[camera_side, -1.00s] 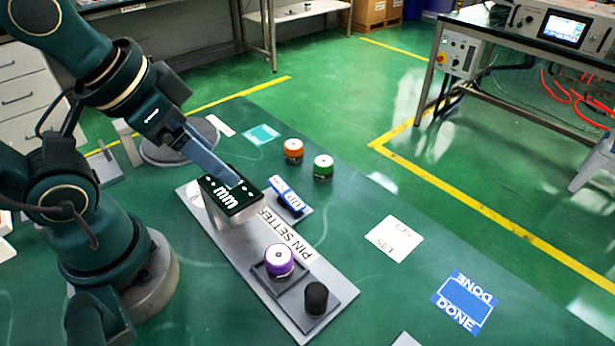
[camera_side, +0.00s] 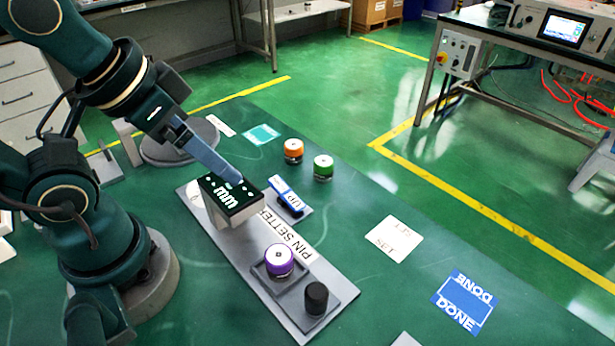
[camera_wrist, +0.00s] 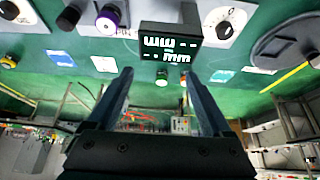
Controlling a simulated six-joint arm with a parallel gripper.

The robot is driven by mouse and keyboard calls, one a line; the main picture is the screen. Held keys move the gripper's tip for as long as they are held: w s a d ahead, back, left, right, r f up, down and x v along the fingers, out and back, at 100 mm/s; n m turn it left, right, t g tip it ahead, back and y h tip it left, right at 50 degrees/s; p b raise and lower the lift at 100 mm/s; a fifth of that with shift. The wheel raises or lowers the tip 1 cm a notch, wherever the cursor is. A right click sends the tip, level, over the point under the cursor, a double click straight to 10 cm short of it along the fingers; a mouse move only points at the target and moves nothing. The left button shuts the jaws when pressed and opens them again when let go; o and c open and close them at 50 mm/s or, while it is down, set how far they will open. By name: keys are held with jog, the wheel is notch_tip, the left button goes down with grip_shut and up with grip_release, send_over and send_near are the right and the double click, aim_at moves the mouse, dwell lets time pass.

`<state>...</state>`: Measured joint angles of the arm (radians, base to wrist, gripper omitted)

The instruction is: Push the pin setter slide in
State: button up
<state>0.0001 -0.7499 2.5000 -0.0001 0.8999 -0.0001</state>
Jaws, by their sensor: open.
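The pin setter (camera_side: 235,262) is a long light-grey base lettered PIN SETTER, with a dark display head (camera_side: 231,196) reading "mm" and a blue UP piece (camera_side: 286,194) beside it. At its near end, a grey slide plate (camera_side: 293,291) carries a white, purple-sided round piece (camera_side: 279,261) and a black knob (camera_side: 316,298). The slide's near end is clear of the head. My gripper (camera_side: 239,181) is open and empty, close to the display head; contact is unclear. The wrist view shows its fingers (camera_wrist: 157,76) apart, with the display (camera_wrist: 168,43) beyond.
Orange (camera_side: 293,150) and green (camera_side: 323,166) round pieces stand behind the pin setter. A white SET card (camera_side: 394,239) and a blue DONE card (camera_side: 464,302) lie to the right. The green table is otherwise mostly clear there.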

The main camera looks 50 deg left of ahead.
jog(key=shift+c, duration=1.4)
jog(key=shift+w+d+r+n, duration=0.3)
jog(key=shift+w+r+n, duration=0.4)
jog(key=shift+r, duration=0.15)
jog(key=w+d, duration=0.2)
jog(key=m+g, duration=0.3)
jog(key=g, duration=0.2)
send_over(316, 291)
jog(key=w+a, duration=0.2)
notch_tip(316, 291, down, 6)
jog(key=s+d+f, duration=0.1)
jog(key=s+d+f+m, duration=0.1)
jog(key=f, duration=0.1)
jog(key=shift+g, duration=0.3)
jog(key=shift+f, duration=2.45)
